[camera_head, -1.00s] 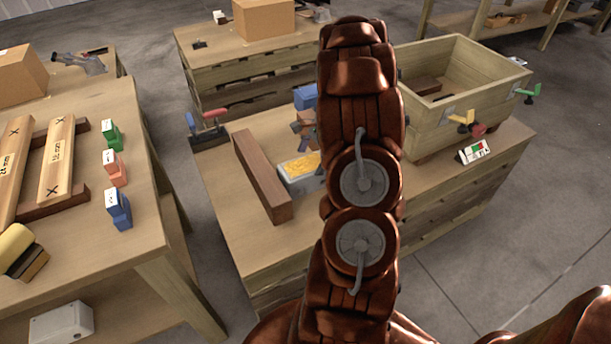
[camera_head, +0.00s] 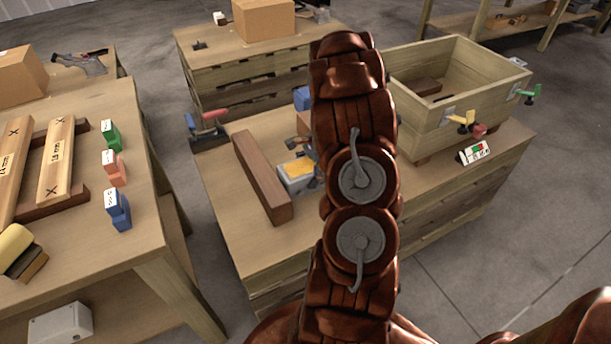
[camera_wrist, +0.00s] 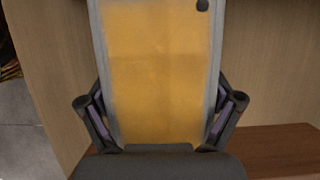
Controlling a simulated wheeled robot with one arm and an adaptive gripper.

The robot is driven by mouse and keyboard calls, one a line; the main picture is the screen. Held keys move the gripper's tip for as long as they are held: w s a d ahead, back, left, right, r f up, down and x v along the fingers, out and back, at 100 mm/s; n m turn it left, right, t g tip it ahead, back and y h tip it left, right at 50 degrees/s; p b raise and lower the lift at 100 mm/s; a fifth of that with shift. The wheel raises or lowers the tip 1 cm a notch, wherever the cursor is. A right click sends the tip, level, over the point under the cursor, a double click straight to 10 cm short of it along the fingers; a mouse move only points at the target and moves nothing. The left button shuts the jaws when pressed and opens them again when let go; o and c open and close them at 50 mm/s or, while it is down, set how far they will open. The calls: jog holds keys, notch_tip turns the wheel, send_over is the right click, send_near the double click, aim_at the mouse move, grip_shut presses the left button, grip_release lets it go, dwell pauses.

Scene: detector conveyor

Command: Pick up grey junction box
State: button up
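The grey junction box (camera_head: 300,178) has a yellow top and sits on the middle workbench, right of a dark wooden beam and partly hidden by my arm. In the wrist view its yellow top with a grey rim (camera_wrist: 160,75) fills the middle, with a dark round spot at its upper right corner. My gripper (camera_wrist: 160,118) is over the box, one finger along each long side. In the head view my arm mostly hides the gripper.
The dark wooden beam (camera_head: 262,178) lies close left of the box. An open wooden crate (camera_head: 440,125) with clamps stands at the right of the bench (camera_head: 240,240). A blue object (camera_head: 304,98) and a red-handled tool (camera_head: 208,127) are at the back. A pale box (camera_head: 60,325) lies low at left.

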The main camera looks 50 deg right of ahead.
jog(key=c, duration=1)
jog(key=shift+o, duration=0.2)
